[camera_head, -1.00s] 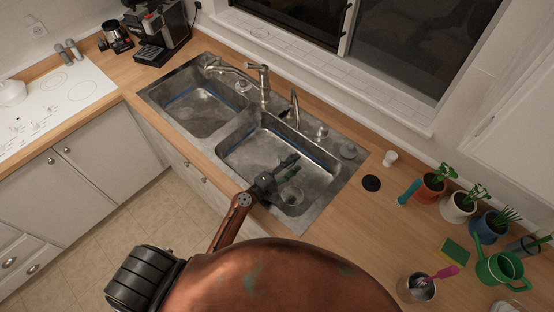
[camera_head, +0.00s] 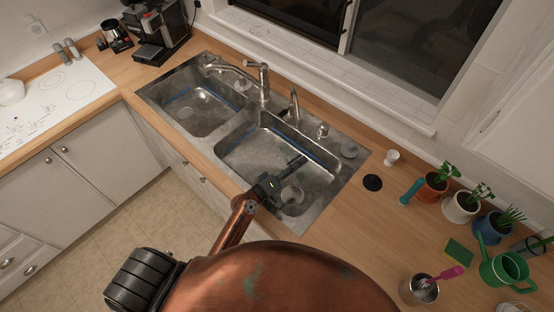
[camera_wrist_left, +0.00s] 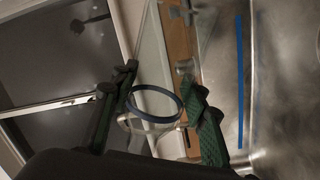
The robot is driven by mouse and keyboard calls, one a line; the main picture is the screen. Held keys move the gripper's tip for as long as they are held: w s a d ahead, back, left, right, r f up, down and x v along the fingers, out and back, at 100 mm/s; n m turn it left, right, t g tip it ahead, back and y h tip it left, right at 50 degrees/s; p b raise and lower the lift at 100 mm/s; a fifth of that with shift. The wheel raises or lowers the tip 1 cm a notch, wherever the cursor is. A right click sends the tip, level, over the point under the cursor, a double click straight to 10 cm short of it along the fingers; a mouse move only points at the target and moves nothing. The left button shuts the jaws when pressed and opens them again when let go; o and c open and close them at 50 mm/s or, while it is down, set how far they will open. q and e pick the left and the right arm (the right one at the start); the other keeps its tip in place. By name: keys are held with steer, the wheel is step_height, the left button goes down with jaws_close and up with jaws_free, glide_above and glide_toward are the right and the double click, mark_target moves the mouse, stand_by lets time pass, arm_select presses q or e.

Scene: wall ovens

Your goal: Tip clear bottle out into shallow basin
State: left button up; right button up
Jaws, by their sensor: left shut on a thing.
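My left gripper (camera_head: 290,172) reaches over the right-hand sink basin (camera_head: 240,158), a grey metal basin that best fits the shallow basin. In the left wrist view the gripper (camera_wrist_left: 158,80) has its two green-padded fingers on either side of the clear bottle (camera_wrist_left: 150,128), shut on it. A dark bluish ring on the bottle (camera_wrist_left: 157,103) shows between the fingers; its see-through body is faint and partly hidden. In the head view I cannot make out the bottle clearly. I cannot tell whether anything is inside it. My right gripper is not in view.
A tap (camera_head: 263,85) stands behind the two basins. A second basin (camera_head: 200,108) lies to the left. The drain (camera_head: 291,196) shows in the right-hand basin. Potted plants (camera_head: 460,205), a green watering can (camera_head: 503,268) and a metal cup (camera_head: 418,289) stand on the right counter.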

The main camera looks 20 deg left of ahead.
mark_target(292, 161)
arm_select(q)
steer(key=f+m+b, duration=0.1)
steer(key=a+m+b, duration=0.1)
steer(key=m+b, duration=0.1)
steer(key=shift+w+a+f, duration=0.15)
steer(key=shift+w+f, duration=0.15)
steer(key=shift+f, duration=0.05)
step_height(292, 161, up, 3)
steer(key=shift+w+a+f+m+p, duration=0.15)
steer(key=shift+m+p, duration=0.4)
steer(key=shift+m, duration=1.15)
steer(key=shift+s+d+r+m+p, duration=0.2)
steer(key=shift+d+r+m+p, duration=0.1)
steer(key=shift+m, duration=0.3)
steer(key=m, duration=0.1)
steer(key=r+m+p, duration=0.1)
steer(key=m, duration=0.1)
steer(key=m+p, duration=0.1)
steer(key=shift+d+r, duration=0.1)
steer(key=shift+r, duration=0.25)
steer(key=shift+m, duration=0.5)
steer(key=shift+s, duration=0.1)
